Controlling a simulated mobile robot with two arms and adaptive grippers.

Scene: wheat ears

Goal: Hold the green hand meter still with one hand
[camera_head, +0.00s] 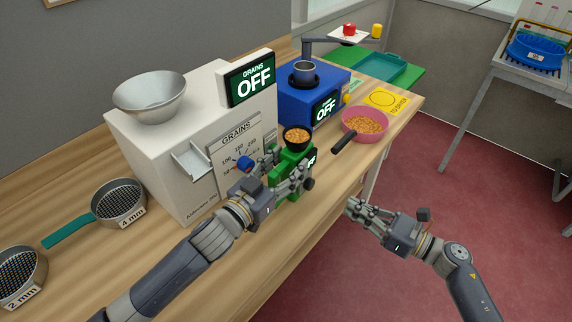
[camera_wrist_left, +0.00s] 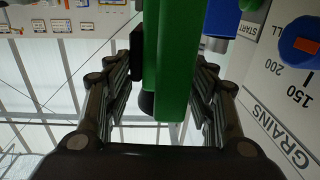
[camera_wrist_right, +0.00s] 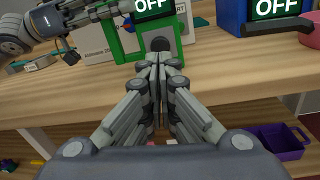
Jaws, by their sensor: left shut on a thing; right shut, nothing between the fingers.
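The green hand meter (camera_head: 284,182) stands on the wooden bench in front of the white grain counter, with a black cup of grains (camera_head: 297,136) on top. Its screen reads OFF and a dark knob sits on its side. My left gripper (camera_head: 290,178) is shut on the meter; the left wrist view shows its green body (camera_wrist_left: 172,70) between the fingers. My right gripper (camera_head: 352,206) is shut and empty, off the bench's front edge. In the right wrist view its fingertips (camera_wrist_right: 160,62) appear in front of the meter's lower part (camera_wrist_right: 130,45).
The white grain counter (camera_head: 160,150) carries a metal bowl (camera_head: 150,97) and reads OFF. A blue machine (camera_head: 300,112), also OFF, and a pink bowl of grains (camera_head: 365,124) stand farther right. Sieves (camera_head: 119,204) lie at left. A purple bin (camera_wrist_right: 270,142) sits below the bench.

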